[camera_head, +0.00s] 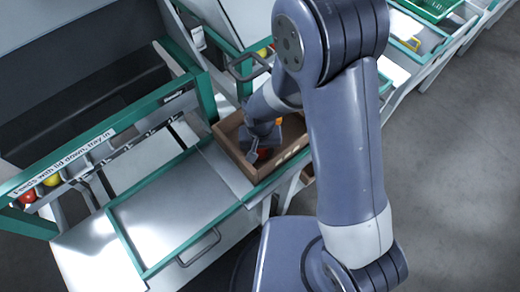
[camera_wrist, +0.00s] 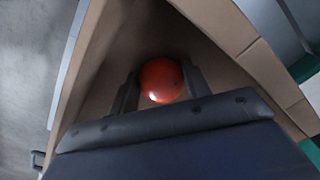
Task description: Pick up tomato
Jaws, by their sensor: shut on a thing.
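A round red tomato (camera_wrist: 161,80) sits between the two fingers of my gripper (camera_wrist: 158,85) in the wrist view. My gripper is shut on it. Around it are the walls and floor of a brown box (camera_wrist: 240,35). In the head view my gripper (camera_head: 257,152) reaches down into the brown box (camera_head: 228,133), and a small part of the red tomato (camera_head: 265,153) shows beside the fingers. My arm hides the right part of the box. I cannot tell whether the tomato touches the box floor.
A metal tray with a green rim (camera_head: 175,205) lies left of the box. A grey handle (camera_head: 248,66) stands behind the box. Open floor (camera_head: 440,190) lies at right.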

